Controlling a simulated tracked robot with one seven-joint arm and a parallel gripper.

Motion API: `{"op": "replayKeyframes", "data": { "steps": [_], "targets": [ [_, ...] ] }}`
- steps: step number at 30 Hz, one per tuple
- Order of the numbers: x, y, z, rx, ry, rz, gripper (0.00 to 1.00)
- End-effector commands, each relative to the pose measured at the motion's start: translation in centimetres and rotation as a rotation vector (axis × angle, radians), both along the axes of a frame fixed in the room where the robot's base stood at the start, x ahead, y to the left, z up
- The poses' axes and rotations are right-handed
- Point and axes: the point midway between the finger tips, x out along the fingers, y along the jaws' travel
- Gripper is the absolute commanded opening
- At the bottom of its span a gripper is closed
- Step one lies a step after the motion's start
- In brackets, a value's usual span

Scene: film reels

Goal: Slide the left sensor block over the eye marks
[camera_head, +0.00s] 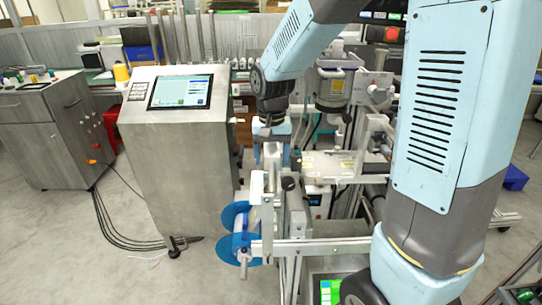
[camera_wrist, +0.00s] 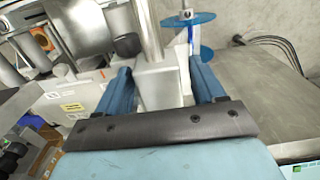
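My gripper (camera_head: 272,138) points down over the film guide assembly in the middle of the head view. In the wrist view my gripper (camera_wrist: 160,65) has its two blue fingers well apart, one on each side of a pale grey-white block (camera_wrist: 163,88). This may be the left sensor block, but I cannot tell for sure. I cannot see whether the fingers press on it or stand just clear. A vertical metal post (camera_wrist: 149,32) rises just beyond it. The eye marks are too small or hidden to make out.
A blue film reel (camera_head: 234,216) sits below left of my gripper and also shows in the wrist view (camera_wrist: 190,20). A steel cabinet with a screen (camera_head: 180,91) stands close on the left. A horizontal metal bar (camera_head: 318,246) crosses in front. A dark knob (camera_wrist: 127,45) is near the left finger.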

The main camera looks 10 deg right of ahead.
Motion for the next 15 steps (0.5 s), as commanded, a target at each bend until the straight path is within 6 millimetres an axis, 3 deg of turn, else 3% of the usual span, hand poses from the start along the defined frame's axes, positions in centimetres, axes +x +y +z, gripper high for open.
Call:
{"op": "replayKeyframes", "data": {
  "steps": [10,15],
  "targets": [
    [0.0,-0.1,0.3,-0.001,0.001,-0.001,0.72],
    [0.1,-0.1,2.2,0.0,-0.003,-0.001,0.72]
  ]
}}
